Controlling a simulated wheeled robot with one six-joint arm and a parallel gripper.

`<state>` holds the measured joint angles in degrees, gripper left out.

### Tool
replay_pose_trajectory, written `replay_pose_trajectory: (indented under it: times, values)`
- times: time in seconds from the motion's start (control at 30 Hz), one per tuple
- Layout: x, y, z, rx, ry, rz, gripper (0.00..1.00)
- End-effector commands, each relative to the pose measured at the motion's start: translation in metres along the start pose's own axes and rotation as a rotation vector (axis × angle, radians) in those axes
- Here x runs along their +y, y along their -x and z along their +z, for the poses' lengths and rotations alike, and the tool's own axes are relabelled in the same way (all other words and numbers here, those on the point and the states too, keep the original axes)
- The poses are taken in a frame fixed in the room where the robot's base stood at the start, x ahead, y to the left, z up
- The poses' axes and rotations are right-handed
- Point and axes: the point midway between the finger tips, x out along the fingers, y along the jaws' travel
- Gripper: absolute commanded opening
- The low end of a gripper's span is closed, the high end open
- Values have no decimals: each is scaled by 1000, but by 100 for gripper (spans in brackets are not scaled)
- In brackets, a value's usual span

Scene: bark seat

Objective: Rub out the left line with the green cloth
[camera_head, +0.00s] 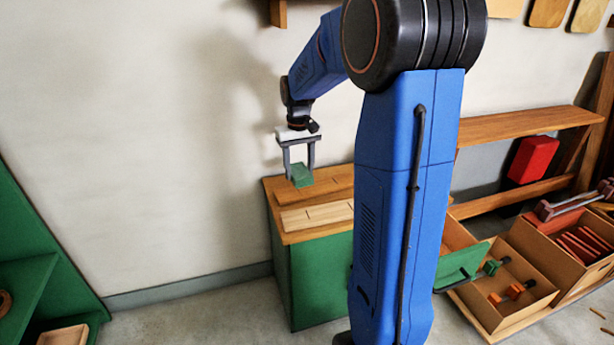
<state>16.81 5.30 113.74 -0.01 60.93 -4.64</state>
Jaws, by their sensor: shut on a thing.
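My gripper (299,171) points down over the back left of a wooden-topped green cabinet (307,280). It is shut on the green cloth (302,178), a small block-like piece between its fingers. The cloth is at the left end of a darker board (332,183); I cannot tell whether it touches the surface. A paler board (317,216) lies in front, with faint thin marks across it. I cannot make out which mark is the left line. My arm hides the right part of the cabinet top.
A green shelf unit (30,250) stands at the far left. A wooden bench (525,127) with a red box (532,159) is at right. Open crates (515,308) of tools and a green panel (463,265) are on the right. The floor left of the cabinet is clear.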

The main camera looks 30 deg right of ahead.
Motion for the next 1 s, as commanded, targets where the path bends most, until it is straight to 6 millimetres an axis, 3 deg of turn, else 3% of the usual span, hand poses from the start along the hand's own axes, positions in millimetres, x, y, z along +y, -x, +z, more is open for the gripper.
replay_pose_trajectory:
  times: [0.5, 1.0]
  values:
    - [0, -40, 1, -3, 0, 0, 32]
    - [0, -48, 1, 0, 0, 0, 32]
